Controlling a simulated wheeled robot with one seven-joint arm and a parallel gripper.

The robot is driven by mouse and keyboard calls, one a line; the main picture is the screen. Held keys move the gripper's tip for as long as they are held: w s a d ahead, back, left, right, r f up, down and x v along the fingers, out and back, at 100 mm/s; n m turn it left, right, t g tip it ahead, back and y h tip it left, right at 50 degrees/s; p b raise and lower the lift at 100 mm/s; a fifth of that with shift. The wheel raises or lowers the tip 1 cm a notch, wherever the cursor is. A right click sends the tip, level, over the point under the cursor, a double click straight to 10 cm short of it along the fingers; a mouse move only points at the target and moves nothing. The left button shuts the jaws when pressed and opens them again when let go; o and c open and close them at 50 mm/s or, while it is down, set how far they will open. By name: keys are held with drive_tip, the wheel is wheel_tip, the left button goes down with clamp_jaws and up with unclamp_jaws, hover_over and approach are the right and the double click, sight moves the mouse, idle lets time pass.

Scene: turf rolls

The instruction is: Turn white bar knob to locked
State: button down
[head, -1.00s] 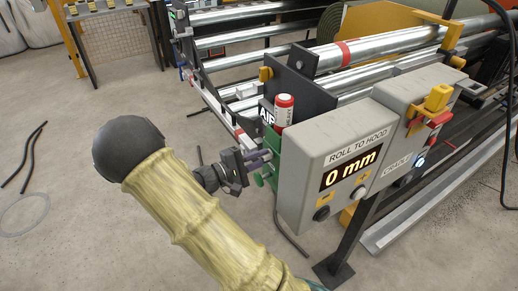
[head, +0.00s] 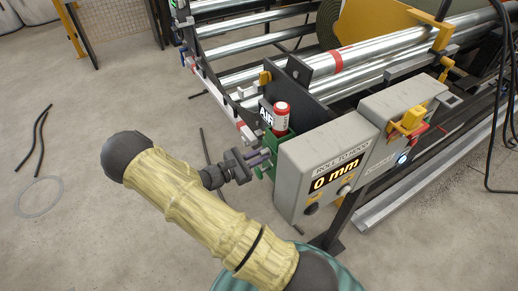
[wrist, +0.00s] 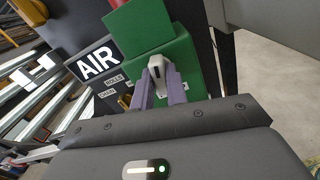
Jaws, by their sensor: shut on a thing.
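The white bar knob (wrist: 156,68) is on the front of a green box (wrist: 175,50) in the wrist view. My gripper (wrist: 162,80) is shut on the knob, with one purple finger on each side of it. The bar stands nearly upright in that picture, with a dark mark on its face. In the head view my gripper (head: 264,158) reaches the green box (head: 274,148) from the left, and the knob is hidden there. I cannot read a locked mark near the knob.
An AIR sign (wrist: 97,63) with small labels below is beside the green box. A red-capped cylinder (head: 281,116) stands above it. A grey display box (head: 330,165) reading 0 mm is close on the right. Metal rollers (head: 255,75) lie behind. Floor on the left is mostly clear.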

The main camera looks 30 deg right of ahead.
drive_tip(key=shift+n+p, duration=0.9)
drive_tip(key=shift+n, duration=0.3)
drive_tip(key=shift+f, duration=0.1)
drive_tip(key=c, duration=1.4)
unclamp_jaws()
drive_tip(key=shift+a, duration=0.1)
drive_tip(key=a+b, duration=0.2)
drive_tip(key=a, duration=1.5)
drive_tip(key=shift+s+a, duration=0.15)
drive_tip(key=shift+s, duration=0.15)
